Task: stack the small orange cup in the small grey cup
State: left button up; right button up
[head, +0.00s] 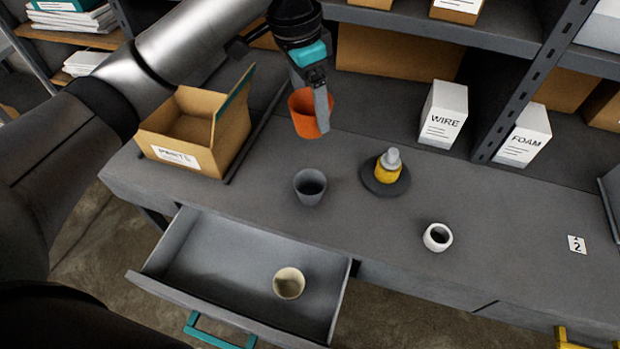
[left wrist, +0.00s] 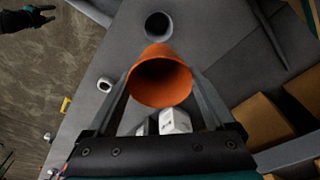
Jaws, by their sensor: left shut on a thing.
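The small orange cup (head: 303,114) is held by my left gripper (head: 313,112), which is shut on it, above the grey bench. The left wrist view shows the orange cup (left wrist: 160,80) between the two fingers, its open mouth facing the camera. The small grey cup (head: 310,187) stands upright and looks empty on the bench, below and apart from the orange cup. It also shows in the left wrist view (left wrist: 158,26), beyond the orange cup. My right gripper (left wrist: 48,14) shows only at the top left of the left wrist view, with its fingers apart and nothing between them.
An open drawer (head: 190,292) holds a cream cup (head: 289,283). A cardboard box (head: 190,125) stands left. A yellow-and-grey object on a dark disc (head: 385,182) and a white cup (head: 437,237) stand right of the grey cup. WIRE (head: 444,115) and FOAM (head: 523,136) boxes stand behind.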

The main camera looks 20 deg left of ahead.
aim_at(301, 134)
pick_arm(q)
notch_tip(301, 134, down, 18)
jog(key=shift+f+b, duration=0.15)
jog(key=shift+b, duration=0.45)
jog(key=shift+f, duration=0.1)
jog(key=shift+s+f, duration=0.1)
jog(key=shift+f, duration=0.4)
jog(key=o, duration=1)
jog(key=shift+o, duration=0.4)
jog(key=r, duration=0.4)
jog(key=a+r, duration=0.1)
jog(key=r, duration=0.3)
jog(key=s+r+p, duration=0.1)
jog(key=r, duration=0.4)
jog(key=shift+a, duration=0.2)
